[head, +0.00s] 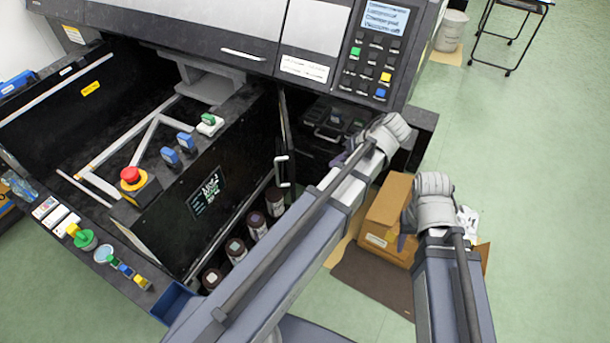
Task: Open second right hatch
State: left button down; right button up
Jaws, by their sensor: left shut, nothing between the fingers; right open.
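A big printer-like machine shows in the head view. A narrow black hatch panel (285,130) with a pale handle (283,171) stands nearly edge-on beside a dark recess (318,112) below the keypad; it looks swung out. Inside the recess is another pale handle-like bar (326,136). Which one counts as the second right hatch, I cannot tell. My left gripper (350,157) is shut and empty, in front of the recess's right part, its fingers largely hidden by its own wrist. My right gripper (407,228) is open, lower right, over the cardboard box, apart from the machine.
Several dark ink bottles (257,226) stand in a row below the black front. A red emergency button (130,175) sits on the machine's ledge. A keypad with screen (370,50) is above the recess. A cardboard box (388,205) stands on the floor. Green floor at right is mostly free.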

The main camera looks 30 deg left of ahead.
pick_arm(q)
jog(key=a+f+n+b, duration=0.1)
jog(key=a+f+b, duration=0.7)
jog(key=a, duration=0.3)
jog(key=shift+f+y+b, duration=0.3)
jog(key=shift+f, duration=0.2)
pick_arm(e)
notch_tip(320, 180, down, 10)
jog(key=shift+w+r, duration=0.2)
pick_arm(q)
jog(key=shift+s, duration=0.1)
